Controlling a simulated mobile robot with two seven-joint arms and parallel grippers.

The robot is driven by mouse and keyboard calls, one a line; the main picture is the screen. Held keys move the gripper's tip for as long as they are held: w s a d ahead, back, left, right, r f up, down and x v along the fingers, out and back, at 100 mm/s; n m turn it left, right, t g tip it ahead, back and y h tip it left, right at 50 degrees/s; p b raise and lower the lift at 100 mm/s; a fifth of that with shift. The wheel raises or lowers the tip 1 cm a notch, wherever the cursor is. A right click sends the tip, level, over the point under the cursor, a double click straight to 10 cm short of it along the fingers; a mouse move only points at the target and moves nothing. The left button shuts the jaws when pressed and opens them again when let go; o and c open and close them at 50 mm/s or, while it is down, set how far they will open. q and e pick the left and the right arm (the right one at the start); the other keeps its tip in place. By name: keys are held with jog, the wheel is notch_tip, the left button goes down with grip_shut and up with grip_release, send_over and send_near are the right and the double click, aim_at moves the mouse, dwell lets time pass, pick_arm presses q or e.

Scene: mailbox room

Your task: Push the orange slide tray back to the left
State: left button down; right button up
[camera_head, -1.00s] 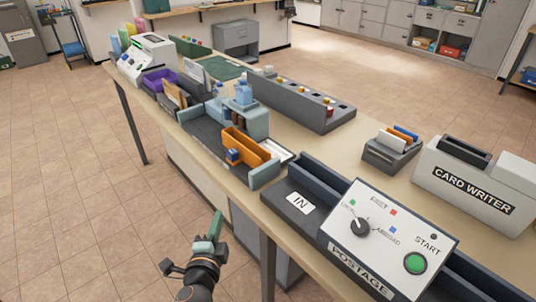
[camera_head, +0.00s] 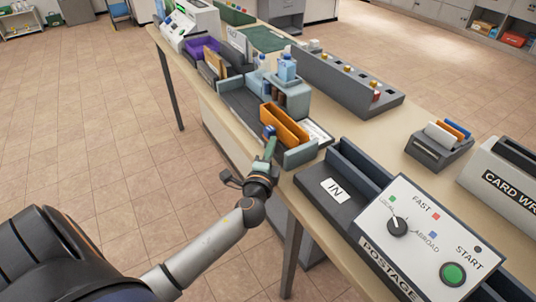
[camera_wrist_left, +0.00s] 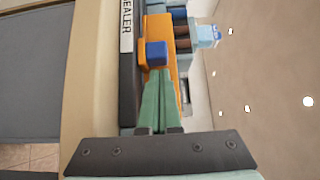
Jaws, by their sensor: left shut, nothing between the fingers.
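The orange slide tray (camera_head: 285,124) sits at the right end of the dark sealer base (camera_head: 240,101), beside a grey-blue end block (camera_head: 299,154). A small blue block (camera_head: 269,131) is on the tray's near left side. My left gripper (camera_head: 268,146) is shut and empty, its green fingers pointing at the blue block. In the left wrist view the shut fingers (camera_wrist_left: 159,88) lie just below the blue block (camera_wrist_left: 156,53) and in front of the orange tray (camera_wrist_left: 178,65); I cannot tell whether they touch. My right gripper is not in view.
The grey-blue sealer body (camera_head: 291,92) with blue bottles stands behind the tray. The postage machine (camera_head: 425,240) with its IN slot is to the right. A purple bin (camera_head: 203,49) stands farther left. Floor is free along the table's near side.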

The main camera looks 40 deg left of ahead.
pick_arm(q)
jog(key=shift+w+a, duration=0.25)
jog(key=shift+w, duration=0.35)
jog(key=shift+a, duration=0.1)
